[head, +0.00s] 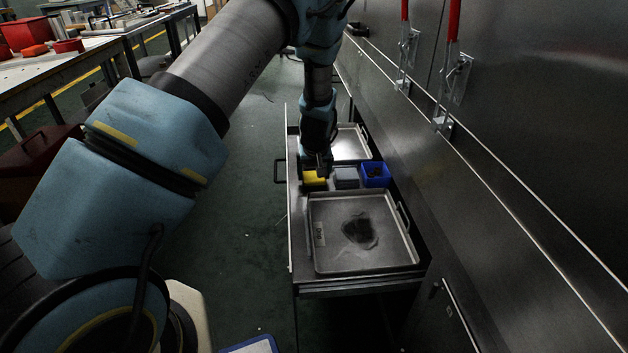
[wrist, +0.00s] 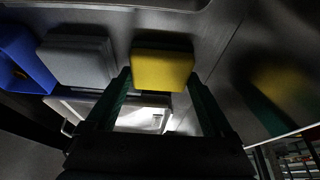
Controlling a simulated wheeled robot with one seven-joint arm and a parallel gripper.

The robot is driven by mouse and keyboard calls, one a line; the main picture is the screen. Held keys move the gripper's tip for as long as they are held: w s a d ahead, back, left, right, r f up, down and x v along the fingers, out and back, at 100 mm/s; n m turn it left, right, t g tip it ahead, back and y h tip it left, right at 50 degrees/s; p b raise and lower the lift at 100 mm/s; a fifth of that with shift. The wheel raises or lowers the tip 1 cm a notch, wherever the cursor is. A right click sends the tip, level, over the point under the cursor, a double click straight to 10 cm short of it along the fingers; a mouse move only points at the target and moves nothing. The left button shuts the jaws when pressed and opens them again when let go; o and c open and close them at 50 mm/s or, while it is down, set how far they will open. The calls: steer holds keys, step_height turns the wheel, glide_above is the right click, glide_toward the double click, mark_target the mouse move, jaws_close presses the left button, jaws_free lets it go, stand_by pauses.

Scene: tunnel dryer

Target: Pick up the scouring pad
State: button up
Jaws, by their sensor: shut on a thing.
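The scouring pad appears to be the yellow block (head: 313,181), in the open drawer at the left of a row of small things. In the wrist view the yellow pad (wrist: 162,69) sits between the two fingertips of my gripper (wrist: 159,78). My gripper (head: 316,166) points down into the drawer and is shut on the yellow pad, one finger on each side. In the head view the gripper partly hides the pad. I cannot tell whether the pad touches the drawer floor.
A grey block (head: 346,177) and a blue bin (head: 376,169) stand right of the pad. A tray with a dark stain (head: 335,264) lies nearer; another tray (head: 350,145) lies beyond. The dark cabinet wall (head: 520,130) rises at the right. Green floor (head: 245,240) is clear at the left.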

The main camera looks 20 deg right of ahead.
mark_target(314, 176)
steer(key=shift+c, duration=0.2)
step_height(314, 176, up, 10)
steer(key=p, duration=0.1)
stand_by(0.4)
